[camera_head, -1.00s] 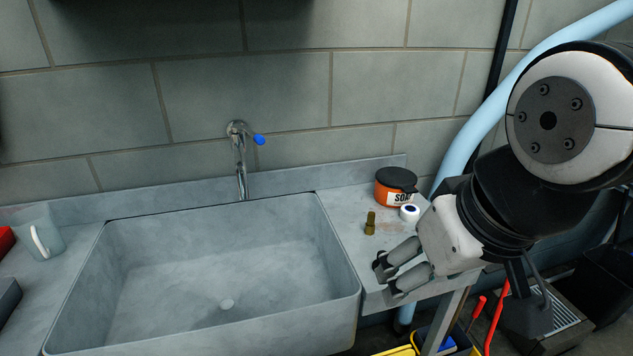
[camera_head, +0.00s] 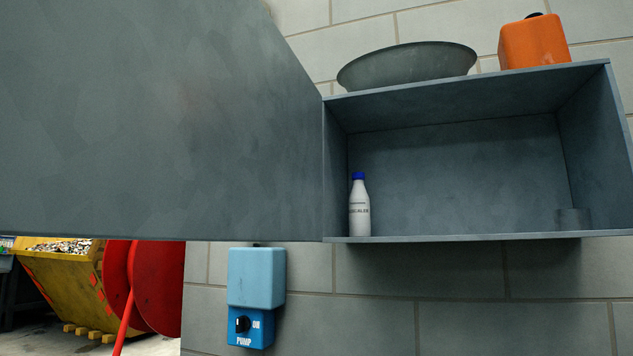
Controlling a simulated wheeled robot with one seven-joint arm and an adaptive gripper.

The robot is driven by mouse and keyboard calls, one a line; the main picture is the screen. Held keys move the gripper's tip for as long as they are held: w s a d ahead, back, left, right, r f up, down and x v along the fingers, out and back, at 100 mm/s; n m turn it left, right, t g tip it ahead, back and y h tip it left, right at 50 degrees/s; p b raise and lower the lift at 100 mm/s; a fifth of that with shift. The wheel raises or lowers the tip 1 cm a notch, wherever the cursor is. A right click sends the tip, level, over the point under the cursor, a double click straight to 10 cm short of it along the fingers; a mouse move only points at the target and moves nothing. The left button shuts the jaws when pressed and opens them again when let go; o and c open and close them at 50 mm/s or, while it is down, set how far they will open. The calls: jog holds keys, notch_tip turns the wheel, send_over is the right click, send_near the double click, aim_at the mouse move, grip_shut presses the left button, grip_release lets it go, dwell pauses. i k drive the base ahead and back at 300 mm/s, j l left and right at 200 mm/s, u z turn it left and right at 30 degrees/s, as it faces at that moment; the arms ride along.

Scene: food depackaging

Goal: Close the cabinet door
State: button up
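The wall cabinet (camera_head: 450,180) is at the upper right, its front open. Its grey door (camera_head: 170,120) is hinged at the cabinet's left side and swung wide open to the left, filling the upper left of the view. Inside, a white bottle (camera_head: 359,212) with a blue cap stands upright near the left wall. A small grey cylindrical thing (camera_head: 572,220) stands at the right inside. My gripper is not in view now.
A grey bowl (camera_head: 408,66) and an orange container (camera_head: 533,42) sit on top of the cabinet. A blue pump switch box (camera_head: 256,300) is on the wall below. A yellow skip (camera_head: 68,285) and red round things (camera_head: 155,285) stand at the lower left.

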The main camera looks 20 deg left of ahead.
aim_at(156, 120)
jog(key=j+u, duration=0.4)
jog(key=j, duration=0.95)
jog(key=u, duration=0.1)
jog(key=k+j, duration=0.05)
